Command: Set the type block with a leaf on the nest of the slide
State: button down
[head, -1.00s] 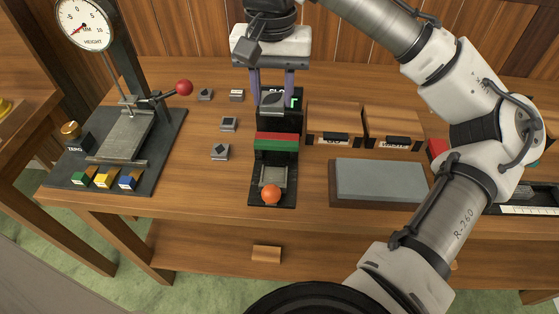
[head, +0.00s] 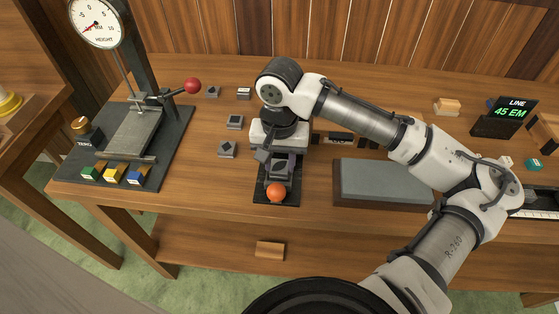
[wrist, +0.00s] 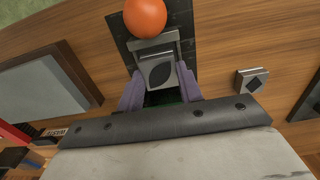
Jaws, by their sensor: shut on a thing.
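The grey type block with a dark leaf (wrist: 160,72) is between the fingers of my gripper (wrist: 160,85); it also shows in the head view (head: 281,168). My gripper (head: 280,166) is shut on the block and points down over the front of the slide. The slide has a dark base (head: 292,196), an orange knob (head: 276,192) and a grey nest, whose edge (wrist: 153,43) shows beside the block toward the knob. The block is over or in the nest; I cannot tell whether it rests on it. My gripper hides the slide's rear part.
Several other type blocks (head: 227,149) lie left of the slide; a diamond one (wrist: 252,80) shows in the wrist view. A height gauge stand (head: 131,130) with a red-knobbed lever (head: 191,85) is farther left. A grey slab (head: 384,182) lies close to the right.

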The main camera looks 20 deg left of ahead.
aim_at(279, 165)
jog(key=shift+f, duration=0.45)
jog(key=shift+f, duration=0.1)
jog(key=c, duration=0.9)
grip_release()
notch_tip(279, 165, up, 12)
jog(key=shift+r+b, duration=0.15)
jog(key=shift+b, duration=0.55)
